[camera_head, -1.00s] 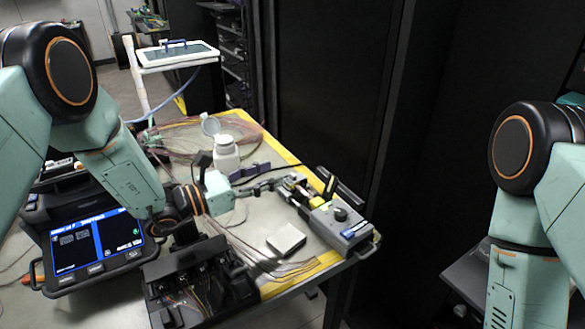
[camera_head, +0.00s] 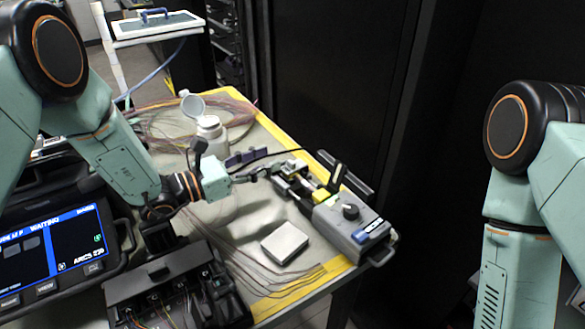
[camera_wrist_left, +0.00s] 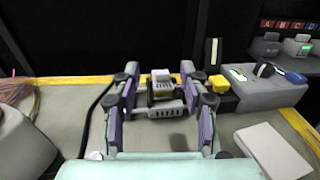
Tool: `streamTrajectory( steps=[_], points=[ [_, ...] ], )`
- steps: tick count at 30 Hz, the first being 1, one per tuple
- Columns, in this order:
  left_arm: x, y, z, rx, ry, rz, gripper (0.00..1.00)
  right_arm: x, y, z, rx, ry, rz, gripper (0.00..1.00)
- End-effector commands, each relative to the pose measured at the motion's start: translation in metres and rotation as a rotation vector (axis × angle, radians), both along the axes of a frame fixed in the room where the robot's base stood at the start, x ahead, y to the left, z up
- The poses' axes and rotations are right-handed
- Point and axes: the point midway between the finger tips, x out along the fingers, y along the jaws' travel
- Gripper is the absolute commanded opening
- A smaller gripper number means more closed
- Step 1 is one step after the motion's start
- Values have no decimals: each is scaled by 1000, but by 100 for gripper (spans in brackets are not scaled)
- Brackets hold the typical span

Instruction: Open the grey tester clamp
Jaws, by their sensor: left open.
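The grey tester (camera_head: 350,222) sits near the right edge of the table, with a dark knob, a yellow part and a raised black lever (camera_head: 336,178). It also shows at the right in the left wrist view (camera_wrist_left: 262,93). A small metal clamp block (camera_head: 291,167) is at its far left end. My left gripper (camera_head: 271,172) is open at this end. In the left wrist view its purple-padded fingers (camera_wrist_left: 158,84) stand either side of the clamp block (camera_wrist_left: 163,92), with no clear grip on it. My right gripper is out of view; only its arm shows.
A white bottle (camera_head: 211,136) and loose fibres are behind my left arm. A splicer with a lit screen (camera_head: 50,250) and a black open case (camera_head: 170,290) stand at the front left.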

Motion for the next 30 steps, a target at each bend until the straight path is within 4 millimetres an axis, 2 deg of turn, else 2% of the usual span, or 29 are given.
streamTrajectory(
  steps=[1, 3, 9, 16, 24, 30],
  points=[
    [-1, 0, -12, 0, 0, 0, 44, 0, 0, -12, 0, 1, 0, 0],
    [-2, 0, -20, -1, 0, 0, 44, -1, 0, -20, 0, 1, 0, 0],
    [-3, -1, -36, -1, -1, 0, 44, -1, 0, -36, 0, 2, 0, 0],
    [3, -9, -37, 1, -2, -1, 44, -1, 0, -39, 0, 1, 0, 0],
    [29, -43, -38, 1, -3, -2, 44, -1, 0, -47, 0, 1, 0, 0],
    [43, -60, -38, 1, -1, -1, 44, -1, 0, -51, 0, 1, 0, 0]
  ],
)
